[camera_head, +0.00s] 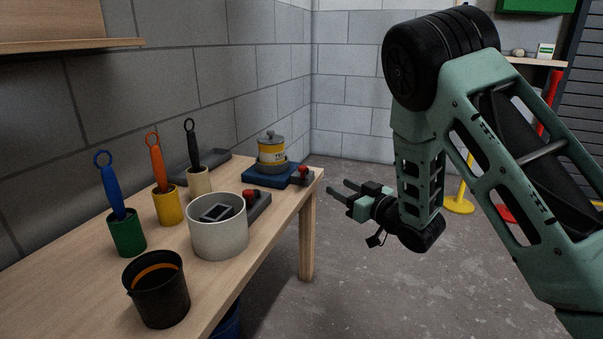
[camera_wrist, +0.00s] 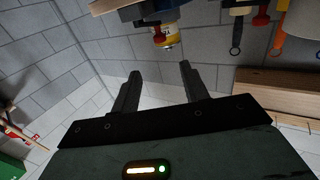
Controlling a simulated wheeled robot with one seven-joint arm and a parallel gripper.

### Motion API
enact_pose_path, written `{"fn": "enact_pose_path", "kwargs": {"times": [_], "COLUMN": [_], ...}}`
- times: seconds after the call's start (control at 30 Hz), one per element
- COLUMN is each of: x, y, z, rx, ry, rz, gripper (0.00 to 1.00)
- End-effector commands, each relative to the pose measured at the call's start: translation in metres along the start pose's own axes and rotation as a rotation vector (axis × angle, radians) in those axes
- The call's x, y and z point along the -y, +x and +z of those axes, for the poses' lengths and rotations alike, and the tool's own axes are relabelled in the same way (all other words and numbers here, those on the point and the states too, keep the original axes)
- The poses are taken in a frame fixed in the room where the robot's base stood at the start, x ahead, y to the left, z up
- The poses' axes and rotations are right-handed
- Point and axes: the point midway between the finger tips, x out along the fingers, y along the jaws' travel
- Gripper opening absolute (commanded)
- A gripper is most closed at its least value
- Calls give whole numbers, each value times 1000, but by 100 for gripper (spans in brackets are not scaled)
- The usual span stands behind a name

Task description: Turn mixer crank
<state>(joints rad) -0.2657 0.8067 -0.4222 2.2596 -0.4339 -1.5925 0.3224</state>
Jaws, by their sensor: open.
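A yellow-labelled can with a grey lid (camera_head: 271,151) stands on a blue base (camera_head: 262,180) at the far end of the bench; I take it for the mixer. A red knob (camera_head: 303,169) sits on a dark block at its right. No crank handle is clearly told apart. The can (camera_wrist: 171,45) and red knob (camera_wrist: 158,38) also show upside down near the top of the wrist view. My gripper (camera_head: 338,188) is open and empty, past the bench's right edge, apart from the mixer. Its two fingers (camera_wrist: 160,68) stand wide apart.
The wooden bench (camera_head: 211,287) also holds a black pot (camera_head: 158,300), a white pot (camera_head: 218,243), and green (camera_head: 127,238), yellow (camera_head: 167,210) and cream (camera_head: 199,185) cups with handled tools. A second red knob (camera_head: 249,194) is behind the white pot. Open floor lies right of the bench.

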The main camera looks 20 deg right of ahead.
Motion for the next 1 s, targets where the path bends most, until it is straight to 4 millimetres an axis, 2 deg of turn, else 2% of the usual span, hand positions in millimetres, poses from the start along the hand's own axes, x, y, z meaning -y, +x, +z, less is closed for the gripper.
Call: {"fn": "enact_pose_path", "kwargs": {"times": [0.6,0.8,1.0], "x": [1,0,1], "y": [123,152,163], "z": [3,2,0], "rx": [-2,0,1], "ry": [-2,-2,0], "rz": [-2,0,1], "gripper": [45,45,45]}}
